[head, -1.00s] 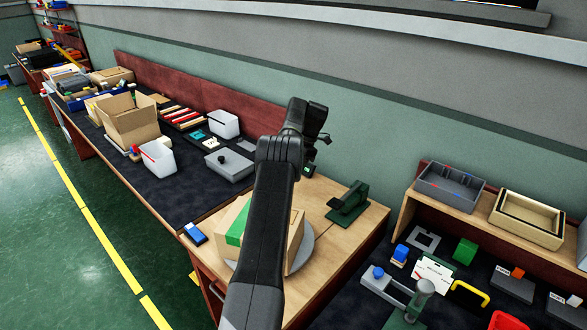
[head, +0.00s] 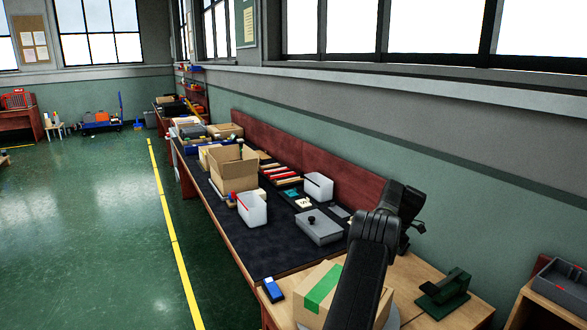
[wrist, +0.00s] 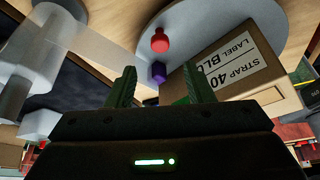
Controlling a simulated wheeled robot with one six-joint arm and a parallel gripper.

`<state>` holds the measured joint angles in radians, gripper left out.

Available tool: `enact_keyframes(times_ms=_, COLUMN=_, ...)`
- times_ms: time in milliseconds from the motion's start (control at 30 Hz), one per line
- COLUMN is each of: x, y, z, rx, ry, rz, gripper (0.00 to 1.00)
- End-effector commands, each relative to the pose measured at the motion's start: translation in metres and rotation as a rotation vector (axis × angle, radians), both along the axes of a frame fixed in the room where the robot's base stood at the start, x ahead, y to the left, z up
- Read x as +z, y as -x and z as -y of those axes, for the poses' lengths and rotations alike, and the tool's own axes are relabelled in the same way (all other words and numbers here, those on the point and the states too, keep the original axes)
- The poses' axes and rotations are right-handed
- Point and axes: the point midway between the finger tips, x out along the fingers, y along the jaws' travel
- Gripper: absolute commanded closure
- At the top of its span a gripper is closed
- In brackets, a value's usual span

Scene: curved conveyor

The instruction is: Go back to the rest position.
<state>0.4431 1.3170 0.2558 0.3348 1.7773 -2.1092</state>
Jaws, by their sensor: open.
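My gripper (wrist: 160,72) shows in the wrist view with its two dark green fingers spread apart and nothing between them. A cardboard box with a printed label (wrist: 240,62) lies beyond the right finger on a round grey plate (wrist: 165,20). A red piece (wrist: 160,41) and a small purple cube (wrist: 158,72) are seen between and beyond the fingers. In the head view my dark arm rises in front of the cardboard box with green tape (head: 318,290). My gripper itself cannot be made out in the head view.
A long dark-topped bench (head: 275,240) holds an open carton (head: 233,172), a white bin (head: 252,208) and a grey lidded box (head: 318,227). A dark green holder (head: 443,293) stands right of my arm.

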Motion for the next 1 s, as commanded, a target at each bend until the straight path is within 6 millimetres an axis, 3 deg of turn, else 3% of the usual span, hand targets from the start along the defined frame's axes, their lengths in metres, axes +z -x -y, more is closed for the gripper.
enact_keyframes(times_ms=33, x=-0.010, y=0.000, z=-0.002, rx=0.001, ry=0.000, rz=0.000, gripper=0.53)
enact_keyframes(times_ms=600, x=-0.066, y=0.004, z=-0.026, rx=0.000, ry=-0.001, rz=-0.001, gripper=0.53)
enact_keyframes(times_ms=1000, x=-0.078, y=0.004, z=-0.033, rx=0.001, ry=0.000, rz=0.000, gripper=0.53)
